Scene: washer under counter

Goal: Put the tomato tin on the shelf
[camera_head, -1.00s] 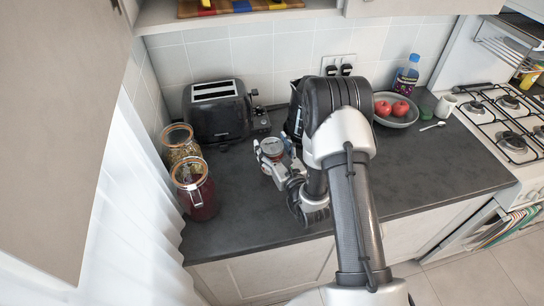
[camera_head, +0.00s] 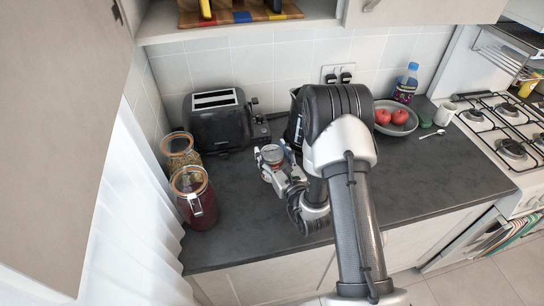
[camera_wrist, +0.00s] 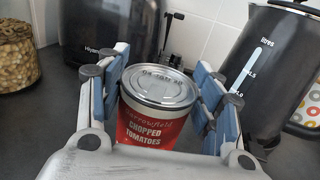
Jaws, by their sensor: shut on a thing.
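The tomato tin (camera_wrist: 155,105) is red with a silver lid and reads "chopped tomatoes". It is upright between the blue-padded fingers of my gripper (camera_wrist: 160,100) in the wrist view. In the head view the tin (camera_head: 271,159) shows from above, with my gripper (camera_head: 271,165) around it, over the counter in front of the toaster. Whether its base touches the counter is hidden. The shelf (camera_head: 240,29) is at the top of the head view, above the tiles, with a board and coloured items on it.
A black toaster (camera_head: 218,120) and a kettle (camera_wrist: 272,75) stand behind the tin. Two glass jars (camera_head: 181,152) are on the left. A fruit bowl (camera_head: 397,122), a bottle (camera_head: 406,84) and the hob (camera_head: 505,130) are on the right. The front counter (camera_head: 245,235) is clear.

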